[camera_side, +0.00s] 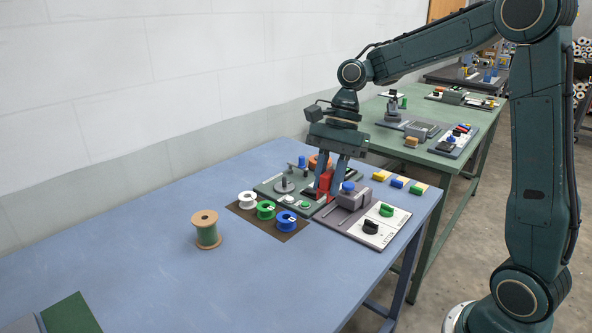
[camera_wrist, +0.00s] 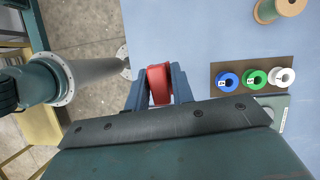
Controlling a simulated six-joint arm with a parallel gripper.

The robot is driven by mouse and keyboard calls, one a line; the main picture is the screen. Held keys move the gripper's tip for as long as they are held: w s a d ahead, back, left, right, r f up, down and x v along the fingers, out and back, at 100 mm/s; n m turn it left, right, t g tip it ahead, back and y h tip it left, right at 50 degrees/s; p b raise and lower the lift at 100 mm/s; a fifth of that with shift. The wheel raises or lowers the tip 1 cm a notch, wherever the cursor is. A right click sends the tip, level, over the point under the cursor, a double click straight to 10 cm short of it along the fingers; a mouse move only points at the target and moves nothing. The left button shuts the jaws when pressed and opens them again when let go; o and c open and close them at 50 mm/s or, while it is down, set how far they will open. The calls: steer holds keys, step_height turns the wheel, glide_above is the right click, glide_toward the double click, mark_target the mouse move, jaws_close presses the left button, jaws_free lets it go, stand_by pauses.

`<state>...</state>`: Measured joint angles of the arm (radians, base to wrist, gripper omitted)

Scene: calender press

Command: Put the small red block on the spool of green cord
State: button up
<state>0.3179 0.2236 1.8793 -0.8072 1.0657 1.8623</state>
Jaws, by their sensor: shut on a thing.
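My gripper (camera_side: 326,188) is shut on the small red block (camera_side: 325,181). In the wrist view the red block (camera_wrist: 159,84) sits between the two blue-grey fingers. In the side view it appears in front of the green panel; its exact height above the surface is hard to tell. The spool of green cord (camera_side: 207,237) has wooden flanges and stands upright on the blue table, left of my gripper and apart from it. In the wrist view the spool (camera_wrist: 284,7) is partly cut off at the top right. Nothing is seen on its top flange.
White, green and blue small spools (camera_side: 266,210) stand on a brown mat (camera_side: 291,233) between my gripper and the wooden spool. A panel with knobs (camera_side: 370,227) lies right of the mat. Coloured blocks (camera_side: 398,182) lie behind. The table's left part is mostly clear.

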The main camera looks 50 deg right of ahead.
steer(key=w+a+f+m+t, duration=0.1)
steer(key=w+a+m, duration=0.15)
steer(key=w, duration=0.55)
steer(key=w+a+m+t, duration=0.1)
steer(key=w+m, duration=0.2)
steer(key=w, duration=0.5)
steer(key=m+t+h, duration=0.1)
steer(key=m+t, duration=0.1)
steer(key=m, duration=0.3)
glide_above(198, 218)
steer(key=s+d, duration=0.1)
step_height(198, 218, down, 3)
steer(key=shift+d+f, duration=0.15)
steer(key=shift+f, duration=3.85)
steer(key=shift+s+f, duration=0.1)
steer(key=o, duration=1)
steer(key=shift+c, duration=0.2)
